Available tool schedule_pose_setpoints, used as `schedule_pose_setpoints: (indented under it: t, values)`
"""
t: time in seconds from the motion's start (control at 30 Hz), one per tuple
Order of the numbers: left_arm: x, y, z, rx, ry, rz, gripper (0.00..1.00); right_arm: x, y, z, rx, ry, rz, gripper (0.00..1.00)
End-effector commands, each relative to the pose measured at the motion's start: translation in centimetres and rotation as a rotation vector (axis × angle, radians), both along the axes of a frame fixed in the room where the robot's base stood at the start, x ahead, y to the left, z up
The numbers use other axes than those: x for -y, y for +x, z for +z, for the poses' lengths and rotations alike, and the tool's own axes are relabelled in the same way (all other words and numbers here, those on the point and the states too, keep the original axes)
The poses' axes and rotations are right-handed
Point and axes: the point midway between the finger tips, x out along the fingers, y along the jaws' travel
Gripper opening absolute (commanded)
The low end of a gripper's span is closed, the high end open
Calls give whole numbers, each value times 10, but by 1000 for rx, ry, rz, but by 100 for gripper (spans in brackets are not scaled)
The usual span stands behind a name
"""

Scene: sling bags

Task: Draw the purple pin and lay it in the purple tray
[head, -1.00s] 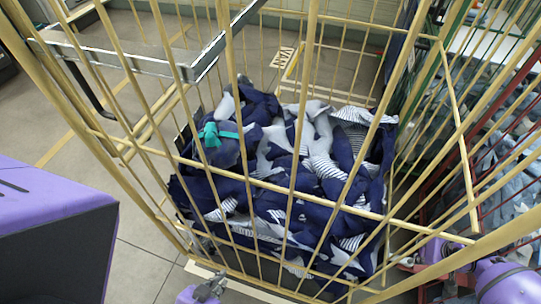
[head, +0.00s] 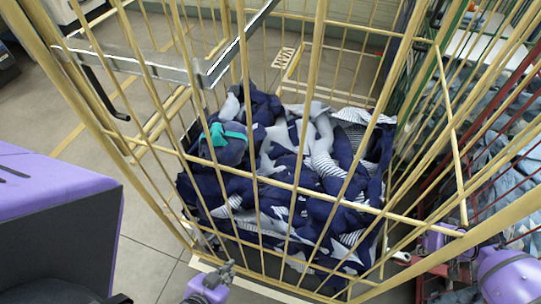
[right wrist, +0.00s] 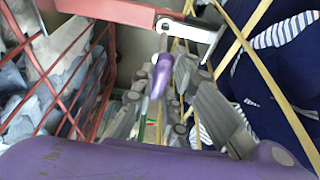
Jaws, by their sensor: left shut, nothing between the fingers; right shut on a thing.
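The purple pin (right wrist: 162,76) shows in the right wrist view as a short purple rod with a grey tip. It lies between the fingers of my right gripper (right wrist: 165,98), which is shut on it. Its tip is close to a pale metal bracket with a red end (right wrist: 200,30); I cannot tell whether they touch. My left gripper (head: 226,270) is shut and empty at the bottom of the head view, in front of the yellow cage. The right gripper's fingers are not clear in the head view.
A yellow barred cage (head: 250,180) holds a pile of navy, grey and striped bags (head: 300,180). A grey metal bar (head: 140,55) crosses its upper left. A red barred cage (right wrist: 60,95) with pale blue cloth stands close beside my right gripper. Open floor lies left of the yellow cage.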

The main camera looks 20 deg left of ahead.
Motion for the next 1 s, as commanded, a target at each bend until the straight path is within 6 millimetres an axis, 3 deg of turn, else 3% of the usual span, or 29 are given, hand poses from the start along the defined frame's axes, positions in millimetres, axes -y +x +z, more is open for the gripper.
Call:
schedule_pose_setpoints:
  t: [0.47,1.0]
  values:
    - [1,1,3,3,-2,-1,0,0,1,6,1,0,0,0]
    - [4,30,35,74,-7,5,0,0,2,37,7,1,0,0]
